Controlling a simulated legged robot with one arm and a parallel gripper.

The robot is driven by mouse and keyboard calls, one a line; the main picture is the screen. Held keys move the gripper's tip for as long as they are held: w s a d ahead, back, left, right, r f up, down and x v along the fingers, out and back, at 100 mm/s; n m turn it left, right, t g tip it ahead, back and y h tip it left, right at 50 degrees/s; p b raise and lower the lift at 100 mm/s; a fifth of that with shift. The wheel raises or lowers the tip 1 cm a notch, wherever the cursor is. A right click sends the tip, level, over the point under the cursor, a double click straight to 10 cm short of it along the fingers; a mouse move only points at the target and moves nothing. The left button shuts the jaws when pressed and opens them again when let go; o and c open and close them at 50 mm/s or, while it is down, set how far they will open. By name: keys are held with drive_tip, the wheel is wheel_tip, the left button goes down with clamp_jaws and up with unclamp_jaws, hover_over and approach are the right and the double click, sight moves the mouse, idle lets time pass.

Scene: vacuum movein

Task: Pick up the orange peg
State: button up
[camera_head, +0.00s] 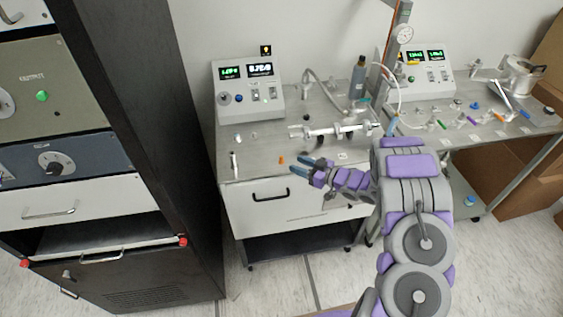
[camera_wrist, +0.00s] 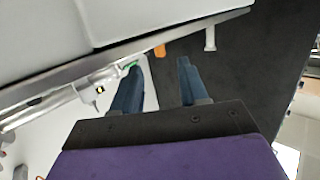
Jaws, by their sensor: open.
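The orange peg (camera_head: 281,160) is small and stands near the front edge of the metal bench top (camera_head: 256,160) in the head view. It also shows in the wrist view (camera_wrist: 160,50), just beyond the fingertips and between their lines. My gripper (camera_head: 301,166) is just right of the peg in the head view, with its two blue fingers pointing left towards it. The fingers are apart and nothing is between them in the wrist view (camera_wrist: 157,68). The peg and fingers look apart; the exact height difference is hard to tell.
A white post (camera_head: 234,165) stands left of the peg. Behind are a clamp-like metal fixture (camera_head: 335,130) and a grey instrument box (camera_head: 249,86). A drawer (camera_head: 272,195) is below the bench edge. A dark cabinet (camera_head: 145,130) rises at left. Colored pegs lie on the right bench.

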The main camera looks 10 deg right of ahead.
sight(281, 157)
drive_tip(key=b+x, duration=0.1)
drive_tip(key=x, duration=0.3)
drive_tip(key=b+x, duration=0.1)
drive_tip(key=x, duration=0.3)
drive_tip(key=shift+w+a+r, duration=0.1)
drive_tip(key=shift+w+r, duration=0.05)
drive_tip(key=shift+r, duration=0.05)
clamp_jaws()
